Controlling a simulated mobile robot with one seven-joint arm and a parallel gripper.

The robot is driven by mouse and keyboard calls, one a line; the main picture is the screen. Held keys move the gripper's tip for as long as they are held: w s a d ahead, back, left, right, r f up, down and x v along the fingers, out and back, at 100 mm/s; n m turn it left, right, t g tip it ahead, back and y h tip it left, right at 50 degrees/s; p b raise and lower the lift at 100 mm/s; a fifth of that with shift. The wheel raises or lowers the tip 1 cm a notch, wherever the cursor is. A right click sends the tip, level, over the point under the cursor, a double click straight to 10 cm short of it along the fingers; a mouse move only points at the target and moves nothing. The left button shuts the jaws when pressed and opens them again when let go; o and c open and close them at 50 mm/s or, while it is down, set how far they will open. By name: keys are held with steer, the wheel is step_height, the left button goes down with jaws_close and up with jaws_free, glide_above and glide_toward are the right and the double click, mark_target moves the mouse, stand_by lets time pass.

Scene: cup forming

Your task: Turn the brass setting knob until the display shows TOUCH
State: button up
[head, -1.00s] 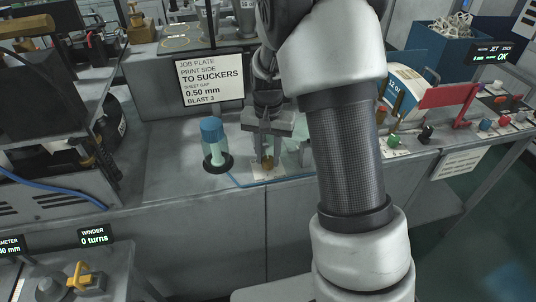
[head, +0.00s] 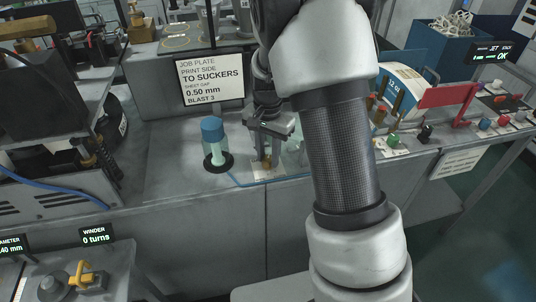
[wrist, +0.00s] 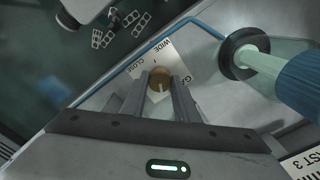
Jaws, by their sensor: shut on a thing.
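The round brass knob (wrist: 160,80) sits on a pale label plate (wrist: 139,68) with the words WIDE and CLOSE and a partly covered GA. My gripper (wrist: 161,84) is shut on the knob, one finger on each side, seen from above in the wrist view. In the head view my gripper (head: 266,155) reaches down to the plate on the grey bench, and the knob is mostly hidden between the fingers. No display in view reads TOUCH.
A job plate sign (head: 209,80) stands behind. Blue tubing (wrist: 165,36) runs around the knob plate. A jet stack display (head: 491,55) shows OK at the right.

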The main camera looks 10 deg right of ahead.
mark_target(268, 158)
steer(key=o, duration=1.1)
steer(key=shift+c, duration=0.2)
steer(key=shift+r, duration=0.15)
step_height(268, 158, up, 17)
steer(key=shift+r+p, duration=0.15)
steer(key=shift+p, duration=0.15)
